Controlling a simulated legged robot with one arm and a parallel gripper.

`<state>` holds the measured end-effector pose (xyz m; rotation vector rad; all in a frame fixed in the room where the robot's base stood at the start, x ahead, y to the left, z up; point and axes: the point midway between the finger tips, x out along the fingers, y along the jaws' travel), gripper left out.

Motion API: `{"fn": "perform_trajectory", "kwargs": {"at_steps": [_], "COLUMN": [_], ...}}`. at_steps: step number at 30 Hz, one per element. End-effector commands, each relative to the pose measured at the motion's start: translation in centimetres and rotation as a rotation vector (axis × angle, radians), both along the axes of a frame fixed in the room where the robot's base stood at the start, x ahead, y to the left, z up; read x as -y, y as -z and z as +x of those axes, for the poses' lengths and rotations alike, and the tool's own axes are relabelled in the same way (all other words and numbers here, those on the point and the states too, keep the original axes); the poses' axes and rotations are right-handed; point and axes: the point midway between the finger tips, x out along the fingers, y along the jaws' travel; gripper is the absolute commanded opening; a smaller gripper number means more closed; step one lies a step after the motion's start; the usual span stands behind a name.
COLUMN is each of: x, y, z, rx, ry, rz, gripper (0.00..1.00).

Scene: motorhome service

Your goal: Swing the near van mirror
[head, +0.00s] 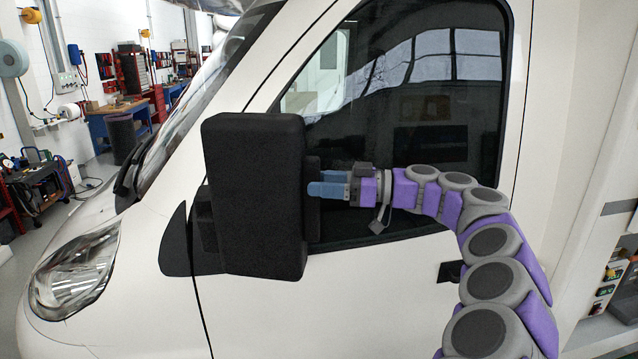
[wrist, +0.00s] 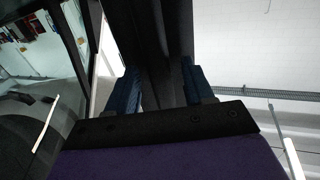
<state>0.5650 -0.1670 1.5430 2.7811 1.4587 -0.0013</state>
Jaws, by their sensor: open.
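The near van mirror (head: 253,190) is a large black block standing out from the van's door, above a black triangular base. Its dark right edge is close to my gripper (head: 322,189), which reaches in from the right with blue fingers. In the wrist view the dark mirror body (wrist: 165,40) runs between the two blue fingers of my gripper (wrist: 160,85). The fingers are apart, one on each side of it. I cannot tell whether either finger touches the mirror.
The white van door (head: 350,300) with its dark side window (head: 430,130) is just behind my arm. A door handle (head: 449,271) is at the lower right. A headlight (head: 75,275) is at the left. Workshop benches (head: 120,118) stand farther back at the left.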

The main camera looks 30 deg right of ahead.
Motion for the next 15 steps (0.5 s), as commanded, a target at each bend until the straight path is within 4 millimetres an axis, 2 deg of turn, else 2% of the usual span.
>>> {"fn": "perform_trajectory", "kwargs": {"at_steps": [4,13,15], "x": [-0.69,-0.82,-0.83], "y": [0.07,0.07,0.07], "z": [0.53,0.68,0.68], "rx": [-0.001,-0.001,-0.001], "ry": [-0.002,0.001,0.001], "rz": [0.002,0.002,0.002], "gripper": [0.52,0.52,0.47]}}
